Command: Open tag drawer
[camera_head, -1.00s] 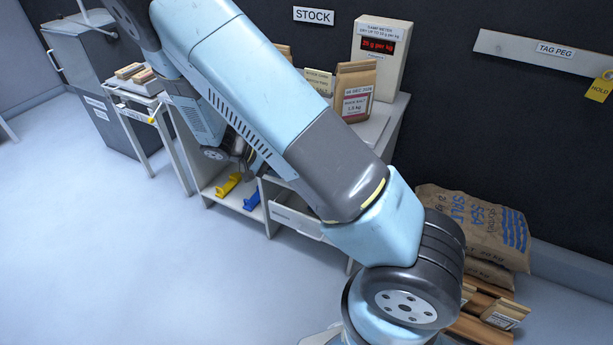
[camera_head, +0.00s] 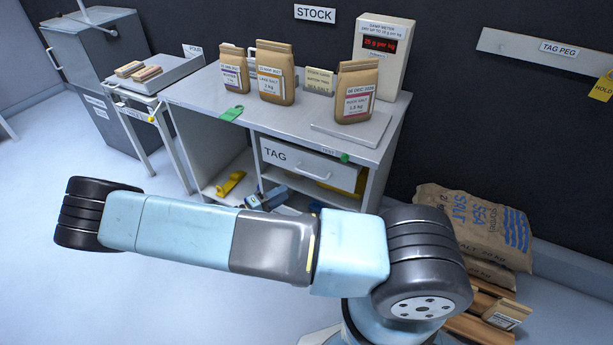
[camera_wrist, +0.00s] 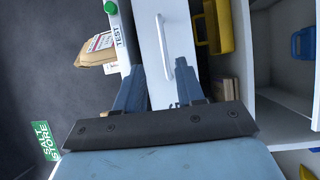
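The tag drawer (camera_head: 335,172) is a white front labelled TAG under the worktop, and it looks shut, level with the desk edge. Its long pale handle (camera_wrist: 162,42) shows in the wrist view on the drawer front (camera_wrist: 146,40). My gripper (camera_wrist: 160,75) is open at the drawer, its two blue-grey fingers spread to either side of the handle's line. I cannot tell whether a finger touches the handle. In the head view my arm covers the space below the drawer, and I cannot make out the fingertips there.
The worktop (camera_head: 205,100) carries several paper salt bags (camera_head: 275,75) and the damp meter (camera_head: 383,52). A yellow item (camera_wrist: 217,25) and a blue one (camera_wrist: 303,43) sit in the open shelves below. The left floor is clear.

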